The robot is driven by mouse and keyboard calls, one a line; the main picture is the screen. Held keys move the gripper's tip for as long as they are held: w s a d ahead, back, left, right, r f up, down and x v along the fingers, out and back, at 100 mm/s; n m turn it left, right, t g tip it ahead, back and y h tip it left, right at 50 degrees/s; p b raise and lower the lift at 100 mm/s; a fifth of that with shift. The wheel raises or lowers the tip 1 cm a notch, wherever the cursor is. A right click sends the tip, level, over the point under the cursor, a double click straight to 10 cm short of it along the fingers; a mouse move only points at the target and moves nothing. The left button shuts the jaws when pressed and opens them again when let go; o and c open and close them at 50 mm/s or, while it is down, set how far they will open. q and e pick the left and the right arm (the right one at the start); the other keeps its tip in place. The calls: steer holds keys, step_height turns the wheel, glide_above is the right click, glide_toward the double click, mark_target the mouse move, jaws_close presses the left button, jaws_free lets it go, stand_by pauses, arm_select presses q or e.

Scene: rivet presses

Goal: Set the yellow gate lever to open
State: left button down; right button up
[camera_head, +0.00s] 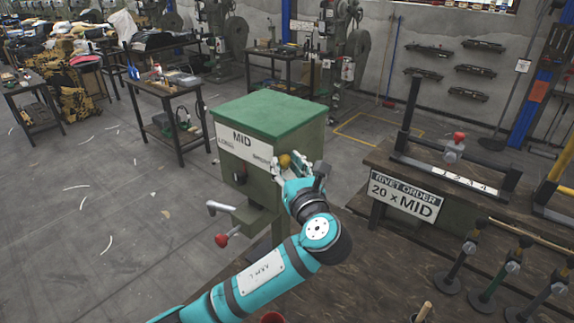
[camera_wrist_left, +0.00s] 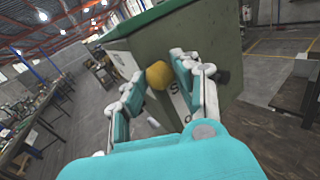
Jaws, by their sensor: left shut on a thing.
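The yellow gate lever shows as a round yellow knob (camera_head: 284,160) on the front of the green-topped box (camera_head: 268,112) marked MID. My left gripper (camera_head: 287,169) is shut on this knob, and my arm comes up from below. In the left wrist view the knob (camera_wrist_left: 158,75) sits between the two white-tipped fingers of the gripper (camera_wrist_left: 155,80), close to the box wall (camera_wrist_left: 215,68). The lever's shaft and part of the label strip are hidden behind the fingers. My right gripper is not in view.
A crank with a red knob (camera_head: 221,240) sticks out below the box at left. At right, a wooden bench (camera_head: 400,250) carries a RIVET ORDER 20 x MID sign (camera_head: 408,195), a numbered rack (camera_head: 455,178) and several upright stands. The floor at left is open.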

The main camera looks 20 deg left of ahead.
arm_select(q)
steer(key=shift+s+a+f+n+b, duration=0.15)
steer(key=shift+f+n+b, duration=0.15)
steer(key=shift+f+b, duration=0.4)
steer(key=f+n+y+b, duration=0.1)
steer(key=f+n+b, duration=0.1)
steer(key=b, duration=0.1)
steer(key=s+f+n+t+y+b, duration=0.1)
steer(key=f+b, duration=0.1)
steer(key=b, duration=0.2)
steer(key=f+n+y+b, duration=0.1)
steer(key=f+n+b, duration=0.1)
steer(key=b, duration=0.1)
steer(key=shift+s+a+n+t+b, duration=0.25)
steer(key=shift+a+n+t+b, duration=0.05)
steer(key=shift+t+b, duration=0.1)
steer(key=shift+f+n+y+b, duration=0.15)
steer(key=shift+n+y+b, duration=0.25)
steer(key=shift+n+b, duration=0.15)
